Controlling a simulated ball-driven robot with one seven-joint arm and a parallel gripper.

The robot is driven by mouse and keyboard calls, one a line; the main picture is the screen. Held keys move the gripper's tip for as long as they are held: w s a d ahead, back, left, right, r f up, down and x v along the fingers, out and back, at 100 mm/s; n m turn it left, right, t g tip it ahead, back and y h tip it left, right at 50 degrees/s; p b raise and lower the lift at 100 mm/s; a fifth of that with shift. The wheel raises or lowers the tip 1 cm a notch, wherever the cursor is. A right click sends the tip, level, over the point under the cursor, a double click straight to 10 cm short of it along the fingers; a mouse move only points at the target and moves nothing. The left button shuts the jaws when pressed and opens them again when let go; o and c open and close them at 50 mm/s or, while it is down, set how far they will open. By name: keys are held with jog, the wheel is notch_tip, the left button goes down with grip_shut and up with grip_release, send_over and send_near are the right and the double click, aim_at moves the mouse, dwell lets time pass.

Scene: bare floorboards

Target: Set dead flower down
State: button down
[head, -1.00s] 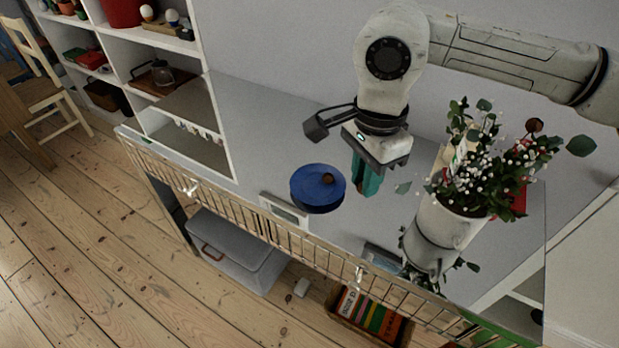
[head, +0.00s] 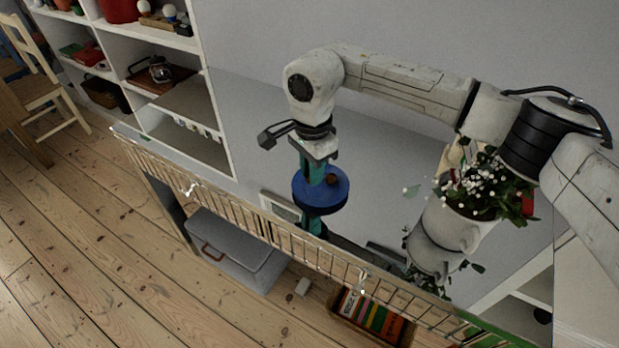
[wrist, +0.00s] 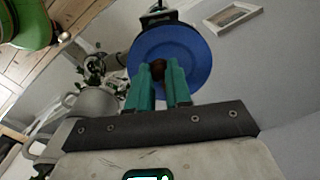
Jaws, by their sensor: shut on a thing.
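My gripper (head: 318,172) points down over the shelf top, its teal fingers shut on a small brown knob-like piece (wrist: 158,69) at the middle of a round blue lid or dish (head: 312,197). The wrist view shows the blue disc (wrist: 188,62) close beyond the fingertips. I cannot tell whether it rests on the surface or is just off it. A white pitcher (head: 437,229) with a bouquet (head: 482,190) stands to the right. The dark brown flower head seen earlier at its upper right is hidden behind my arm now, and I cannot pick out a dead flower.
The glossy grey shelf top (head: 385,150) mirrors what stands on it. A small framed picture (head: 280,207) lies by the front rail (head: 240,226). White shelving (head: 215,110) bounds the left.

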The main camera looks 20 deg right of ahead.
aim_at(309, 191)
jog(key=shift+w+f, duration=0.65)
jog(key=shift+f, duration=1.7)
jog(key=shift+f, duration=0.1)
jog(key=c, duration=1.3)
grip_release()
jog(key=shift+c, duration=0.2)
notch_tip(309, 191, up, 12)
